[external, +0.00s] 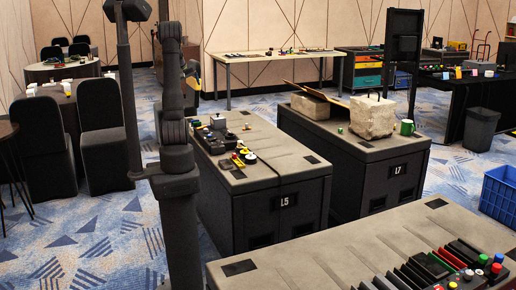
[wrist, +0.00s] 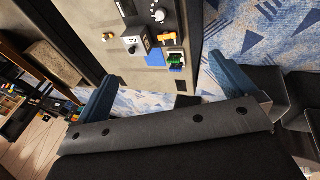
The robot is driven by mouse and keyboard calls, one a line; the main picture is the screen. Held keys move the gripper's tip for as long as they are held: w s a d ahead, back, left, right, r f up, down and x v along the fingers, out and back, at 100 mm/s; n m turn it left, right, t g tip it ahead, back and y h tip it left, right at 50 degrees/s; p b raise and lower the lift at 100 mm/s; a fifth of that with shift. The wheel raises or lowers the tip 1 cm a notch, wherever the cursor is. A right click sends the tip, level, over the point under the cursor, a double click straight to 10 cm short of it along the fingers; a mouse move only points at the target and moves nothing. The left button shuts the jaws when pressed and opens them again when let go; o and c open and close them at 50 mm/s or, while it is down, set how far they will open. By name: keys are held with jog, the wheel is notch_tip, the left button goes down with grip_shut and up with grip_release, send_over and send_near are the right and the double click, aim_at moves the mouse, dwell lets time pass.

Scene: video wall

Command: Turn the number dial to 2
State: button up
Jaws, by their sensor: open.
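In the wrist view a small grey box (wrist: 135,41) shows what looks like a 3 on its face, with a dark round knob on it. A black unit (wrist: 165,15) beyond it has a round dial with pale marks around it. I cannot tell for sure which is the number dial. My gripper (wrist: 167,84) is open and empty, its two blue-grey fingers wide apart. It is apart from the devices, which lie beyond the fingertips. In the external view small devices sit on the L5 case (external: 262,178); the dial is too small to make out there.
Near the grey box are an orange part (wrist: 167,37), a green part (wrist: 176,60) and a blue pad (wrist: 152,61). The L7 case (external: 375,170) stands beside L5, bearing a stone block (external: 372,117) and a green mug (external: 407,127). Another cluttered case (external: 350,235) is in front.

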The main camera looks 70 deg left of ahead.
jog(key=shift+v, duration=1.15)
jog(key=shift+c, duration=0.4)
